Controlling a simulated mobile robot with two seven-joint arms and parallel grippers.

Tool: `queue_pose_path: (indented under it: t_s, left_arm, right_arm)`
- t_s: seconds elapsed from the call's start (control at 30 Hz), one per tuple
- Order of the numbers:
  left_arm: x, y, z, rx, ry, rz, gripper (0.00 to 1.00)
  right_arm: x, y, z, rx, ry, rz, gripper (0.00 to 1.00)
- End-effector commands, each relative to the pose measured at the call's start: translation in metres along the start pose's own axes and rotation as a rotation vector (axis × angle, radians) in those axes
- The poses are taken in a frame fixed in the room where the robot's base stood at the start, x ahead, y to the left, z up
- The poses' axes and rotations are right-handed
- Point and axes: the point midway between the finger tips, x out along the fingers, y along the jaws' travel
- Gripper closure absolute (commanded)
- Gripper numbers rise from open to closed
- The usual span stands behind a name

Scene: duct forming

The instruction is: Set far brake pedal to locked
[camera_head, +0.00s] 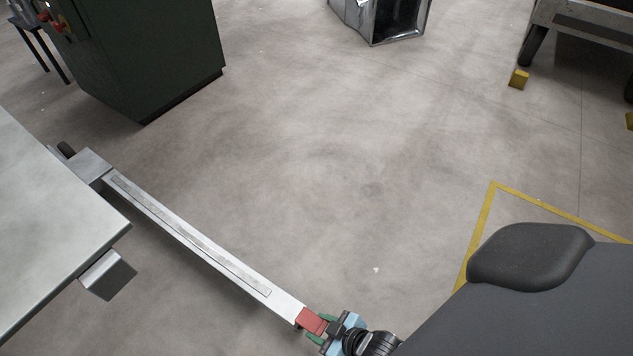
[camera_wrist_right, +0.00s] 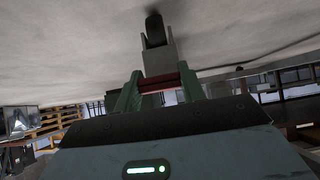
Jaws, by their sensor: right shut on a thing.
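A long metal bar (camera_head: 190,235) sticks out from beside the pale table at left and ends in a red grip (camera_head: 312,320). My right gripper (camera_head: 318,325) is shut on the red grip, its green fingers on either side. In the right wrist view the red grip (camera_wrist_right: 161,83) sits between the green fingers (camera_wrist_right: 160,92), with the bar (camera_wrist_right: 157,58) beyond. A yellow block (camera_head: 518,78), perhaps a brake pedal, is by a wheel of the cart (camera_head: 585,22) at top right. Which pedal is the far one I cannot tell. My left gripper is not in view.
The pale table (camera_head: 50,220) fills the left edge. A dark green cabinet (camera_head: 145,55) stands at top left and a shiny metal duct piece (camera_head: 388,22) at top. Yellow floor tape (camera_head: 480,225) marks an area at right. The middle floor is clear.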

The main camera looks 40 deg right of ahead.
Motion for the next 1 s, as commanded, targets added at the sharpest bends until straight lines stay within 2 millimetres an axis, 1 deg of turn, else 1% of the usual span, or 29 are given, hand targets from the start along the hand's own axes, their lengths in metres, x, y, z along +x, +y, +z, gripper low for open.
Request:
queue_pose_path:
  t_s: [0.03,0.1,0.3,0.8,0.83,1.0]
  left_arm:
    - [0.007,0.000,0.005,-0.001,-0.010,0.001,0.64]
    - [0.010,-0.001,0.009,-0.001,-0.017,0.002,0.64]
    - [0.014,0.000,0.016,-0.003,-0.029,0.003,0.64]
    - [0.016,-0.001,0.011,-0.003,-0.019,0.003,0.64]
    - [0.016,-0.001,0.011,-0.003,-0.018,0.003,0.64]
    - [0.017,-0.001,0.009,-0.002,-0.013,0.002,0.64]
  right_arm:
    - [0.003,0.001,0.005,-0.001,0.020,0.000,1.00]
    - [0.004,0.001,0.006,-0.001,0.052,0.000,1.00]
    - [0.006,0.001,0.008,-0.002,0.111,0.000,1.00]
    - [0.006,0.000,0.008,-0.002,0.131,0.000,1.00]
    - [0.006,0.000,0.008,-0.002,0.131,0.000,0.59]
    - [0.006,0.000,0.007,-0.001,0.132,0.000,0.38]
